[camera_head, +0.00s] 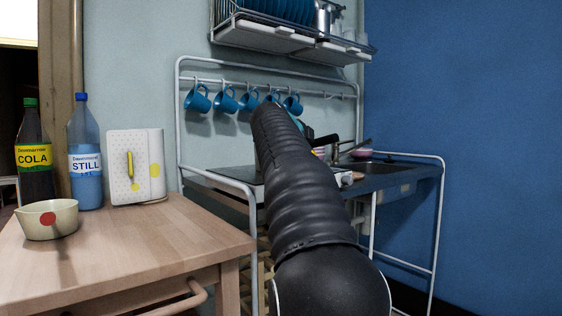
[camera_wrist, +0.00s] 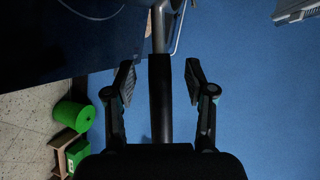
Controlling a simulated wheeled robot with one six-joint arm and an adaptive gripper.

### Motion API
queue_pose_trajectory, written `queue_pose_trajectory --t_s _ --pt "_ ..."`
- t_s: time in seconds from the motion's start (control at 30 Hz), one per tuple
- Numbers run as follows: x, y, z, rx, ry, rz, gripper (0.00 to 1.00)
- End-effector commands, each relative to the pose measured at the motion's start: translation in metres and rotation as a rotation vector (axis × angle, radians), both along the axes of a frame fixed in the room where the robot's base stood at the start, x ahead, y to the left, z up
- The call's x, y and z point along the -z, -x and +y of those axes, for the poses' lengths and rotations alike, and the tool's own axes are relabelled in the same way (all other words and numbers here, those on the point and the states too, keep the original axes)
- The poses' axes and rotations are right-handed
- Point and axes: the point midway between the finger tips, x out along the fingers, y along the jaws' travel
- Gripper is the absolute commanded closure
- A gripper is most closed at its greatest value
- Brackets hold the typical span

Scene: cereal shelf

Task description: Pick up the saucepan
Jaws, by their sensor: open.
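My gripper (camera_wrist: 159,78) is open in the wrist view, one finger at each side of a black bar with a grey metal end. This bar looks like the saucepan's handle (camera_wrist: 160,100); both fingers show a gap to it. The pan's body cannot be made out there. In the head view my arm covers the middle of the kitchen unit and hides most of my gripper. A dark handle-like shape (camera_head: 325,141) shows just right of the arm, above the worktop.
A wooden table (camera_head: 130,250) at left bears a cream spouted bowl (camera_head: 60,222), a cola bottle (camera_head: 32,155) and a water bottle (camera_head: 86,160). Blue mugs (camera_head: 198,98) hang on a rail. A sink unit (camera_head: 400,175) stands before a blue wall. A green cylinder (camera_wrist: 73,114) is low down.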

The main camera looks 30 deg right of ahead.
Motion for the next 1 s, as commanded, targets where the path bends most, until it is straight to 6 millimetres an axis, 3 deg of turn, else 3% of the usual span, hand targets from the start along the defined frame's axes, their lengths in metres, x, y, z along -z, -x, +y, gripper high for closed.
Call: queue_pose_trajectory --t_s 0.03,0.23,0.27,1.0 --pt "0.0 0.0 0.0 0.0 0.0 0.0 0.48" --pt "0.0 0.0 0.0 0.0 0.0 0.0 0.98" --pt "0.0 0.0 0.0 0.0 0.0 0.0 1.0" --pt "-0.011 0.0 0.001 -0.001 0.002 -0.005 1.0"
